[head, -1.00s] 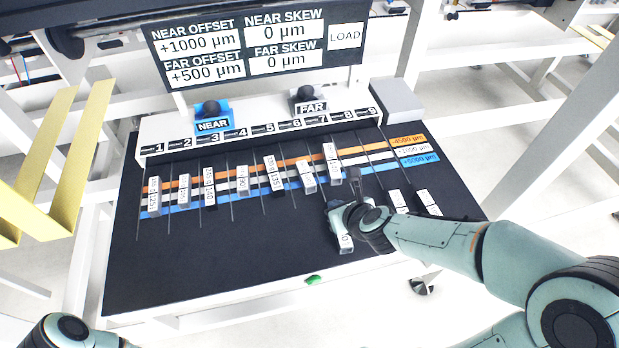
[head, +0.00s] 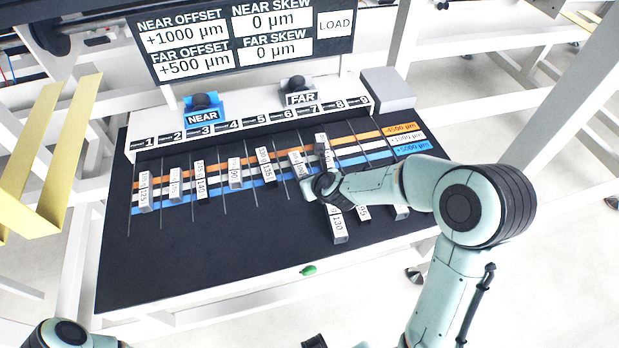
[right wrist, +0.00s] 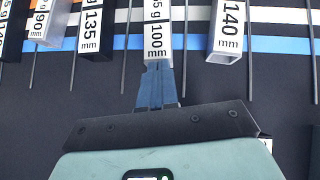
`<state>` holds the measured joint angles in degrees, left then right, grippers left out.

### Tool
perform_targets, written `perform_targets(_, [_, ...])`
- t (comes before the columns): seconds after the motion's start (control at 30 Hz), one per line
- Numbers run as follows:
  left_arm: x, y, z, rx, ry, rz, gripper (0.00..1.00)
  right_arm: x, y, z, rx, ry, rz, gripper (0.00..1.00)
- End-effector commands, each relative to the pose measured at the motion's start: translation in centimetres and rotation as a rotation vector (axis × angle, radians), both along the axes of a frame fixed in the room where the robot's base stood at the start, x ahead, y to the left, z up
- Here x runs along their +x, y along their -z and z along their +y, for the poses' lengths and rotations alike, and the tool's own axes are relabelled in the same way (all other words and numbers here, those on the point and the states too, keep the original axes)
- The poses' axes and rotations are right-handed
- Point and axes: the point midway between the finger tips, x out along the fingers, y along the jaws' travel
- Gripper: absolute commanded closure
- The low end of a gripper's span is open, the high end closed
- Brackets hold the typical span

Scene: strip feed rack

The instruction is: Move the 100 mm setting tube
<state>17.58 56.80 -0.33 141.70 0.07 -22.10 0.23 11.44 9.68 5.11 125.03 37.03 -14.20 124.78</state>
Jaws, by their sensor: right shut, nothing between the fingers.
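The 100 mm setting tube (right wrist: 157,32) is a white-labelled tube lying across the coloured stripes in the right wrist view. In the head view I take it to be the tube (head: 298,160) below number 6, partly hidden by my right gripper. My right gripper (right wrist: 161,68) is shut and empty, its blue fingertips at the tube's near end; whether they touch I cannot tell. My right arm also covers this spot in the head view (head: 310,186).
A 135 mm tube (right wrist: 90,28) and a 140 mm tube (right wrist: 228,30) lie on either side, with thin dark rods between. Another tube (head: 338,225) lies nearer the front. The black board is bare at front left (head: 190,260). A green piece (head: 308,270) sits on the front edge.

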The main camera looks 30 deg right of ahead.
Motion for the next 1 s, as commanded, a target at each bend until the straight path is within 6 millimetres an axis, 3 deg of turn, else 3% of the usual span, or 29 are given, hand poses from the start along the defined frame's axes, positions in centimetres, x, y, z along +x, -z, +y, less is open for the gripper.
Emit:
perform_targets(0.27, [-0.1, 0.1, 0.0, 0.000, 0.000, 0.001, 0.57, 0.0, 0.1, 0.0, 0.000, 0.000, 0.001, 1.00])
perform_targets(0.6, [0.3, -0.7, 0.0, 0.000, 0.000, -0.003, 0.57, 3.9, 0.0, -0.2, -0.001, 0.000, 0.001, 1.00])
perform_targets(1.0, [0.3, -0.6, 0.0, 0.000, 0.000, -0.003, 0.57, 4.0, 0.1, -0.2, 0.000, 0.000, 0.002, 1.00])
